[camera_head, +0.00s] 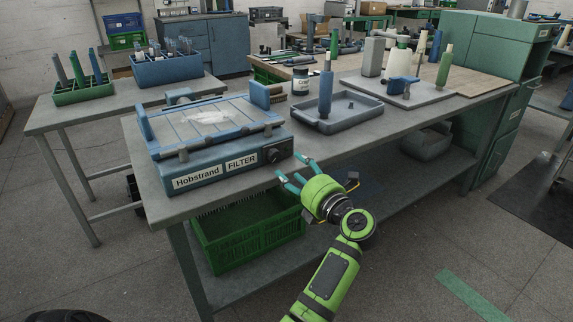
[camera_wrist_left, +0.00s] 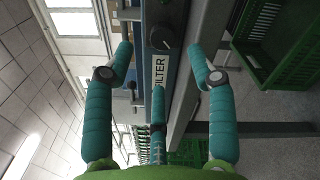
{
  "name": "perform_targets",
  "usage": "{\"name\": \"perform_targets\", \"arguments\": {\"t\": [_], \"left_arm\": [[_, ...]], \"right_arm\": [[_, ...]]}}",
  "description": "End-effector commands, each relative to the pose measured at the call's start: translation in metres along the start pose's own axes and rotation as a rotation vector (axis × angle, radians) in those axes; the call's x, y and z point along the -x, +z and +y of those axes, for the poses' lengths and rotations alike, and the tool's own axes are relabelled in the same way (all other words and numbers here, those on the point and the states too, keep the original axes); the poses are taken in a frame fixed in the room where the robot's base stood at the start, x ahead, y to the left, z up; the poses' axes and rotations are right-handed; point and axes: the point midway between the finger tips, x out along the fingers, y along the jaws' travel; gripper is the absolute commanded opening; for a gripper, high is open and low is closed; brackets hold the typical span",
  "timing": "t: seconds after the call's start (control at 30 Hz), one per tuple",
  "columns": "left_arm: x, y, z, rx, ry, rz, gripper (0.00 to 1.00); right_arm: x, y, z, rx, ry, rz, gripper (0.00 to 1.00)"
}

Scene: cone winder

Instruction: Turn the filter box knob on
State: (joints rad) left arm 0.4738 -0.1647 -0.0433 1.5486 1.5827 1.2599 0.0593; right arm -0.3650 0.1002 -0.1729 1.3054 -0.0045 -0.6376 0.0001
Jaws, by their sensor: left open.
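The filter box (camera_head: 215,165) is a blue-grey box labelled "Hobstrand" and "FILTER" on the workbench. Its dark round knob (camera_head: 273,155) is on the front face, right of the FILTER label. The knob also shows in the left wrist view (camera_wrist_left: 162,38), near the top, with a pale pointer mark. My left gripper (camera_head: 290,169) has green-teal fingers and is in front of the knob, just off the bench's front edge. In the left wrist view the gripper (camera_wrist_left: 160,58) is open and empty, its fingers spread on either side of the knob's line, apart from it. My right gripper is not in view.
A green crate (camera_head: 250,240) stands on the shelf below the bench (camera_head: 400,125). A blue-grey tray (camera_head: 345,119) with a blue spool lies right of the box. A side table (camera_head: 120,110) holds racks of spools. Free floor lies at the right front.

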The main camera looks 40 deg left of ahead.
Motion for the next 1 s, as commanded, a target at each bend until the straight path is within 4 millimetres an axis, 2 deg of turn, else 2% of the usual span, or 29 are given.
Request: {"name": "perform_targets", "arguments": {"t": [0.2, 0.47, 0.5, 0.63, 0.73, 0.77, 0.87, 0.97, 1.0], "left_arm": [[0.015, 0.0, 0.001, 0.002, 0.002, 0.0, 0.56], [0.016, 0.001, 0.002, 0.002, 0.003, -0.001, 0.56], [0.016, 0.001, 0.002, 0.001, 0.004, -0.002, 0.43], [0.016, 0.003, -0.001, -0.053, 0.04, -0.06, 0.43], [0.022, 0.01, -0.013, -0.191, 0.117, -0.211, 0.43], [0.027, 0.013, -0.019, -0.253, 0.144, -0.278, 0.43], [0.056, 0.02, -0.062, -0.525, 0.222, -0.564, 0.43], [0.105, 0.003, -0.137, -0.856, 0.24, -0.896, 0.43], [0.127, -0.015, -0.172, -0.996, 0.225, -1.032, 0.43]], "right_arm": [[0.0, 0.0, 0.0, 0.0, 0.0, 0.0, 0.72], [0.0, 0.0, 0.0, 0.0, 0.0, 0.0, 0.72], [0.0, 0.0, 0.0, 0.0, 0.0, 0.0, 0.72], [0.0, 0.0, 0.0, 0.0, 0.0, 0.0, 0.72], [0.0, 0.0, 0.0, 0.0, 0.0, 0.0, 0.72], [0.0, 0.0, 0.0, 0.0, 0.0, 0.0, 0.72], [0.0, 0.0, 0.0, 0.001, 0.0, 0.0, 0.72], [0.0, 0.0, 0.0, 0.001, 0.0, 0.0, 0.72], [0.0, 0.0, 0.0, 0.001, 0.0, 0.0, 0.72]]}}
